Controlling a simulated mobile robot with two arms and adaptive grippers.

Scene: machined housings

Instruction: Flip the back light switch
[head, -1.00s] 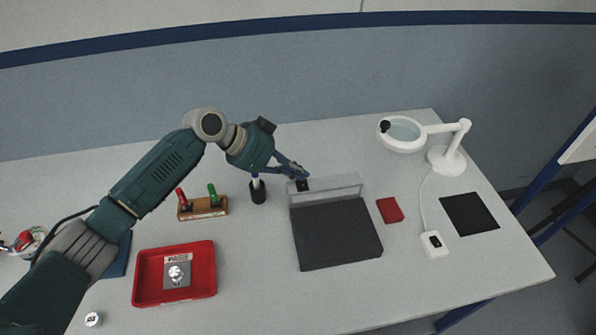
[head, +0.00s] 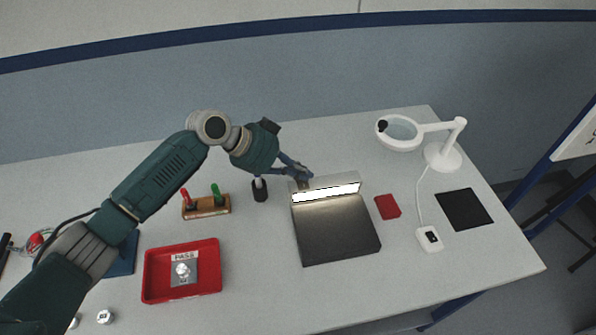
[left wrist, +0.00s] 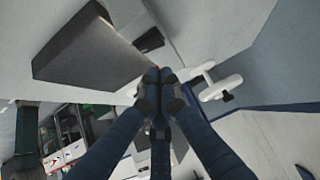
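The back light (head: 325,192) is a pale bar along the rear edge of a dark panel (head: 338,232), and it glows bright white in the head view. My left gripper (head: 304,178) is at the bar's rear left end, at or just over where its switch sits. The fingers cover the switch, so its position and any contact cannot be told. In the left wrist view the left gripper's fingertips (left wrist: 160,88) are together with nothing visible between them. My right gripper is not in view.
A red tray (head: 150,283) lies front left. A red block (head: 388,207), lamp switch box (head: 429,239) and white magnifier lamp (head: 443,157) stand right.

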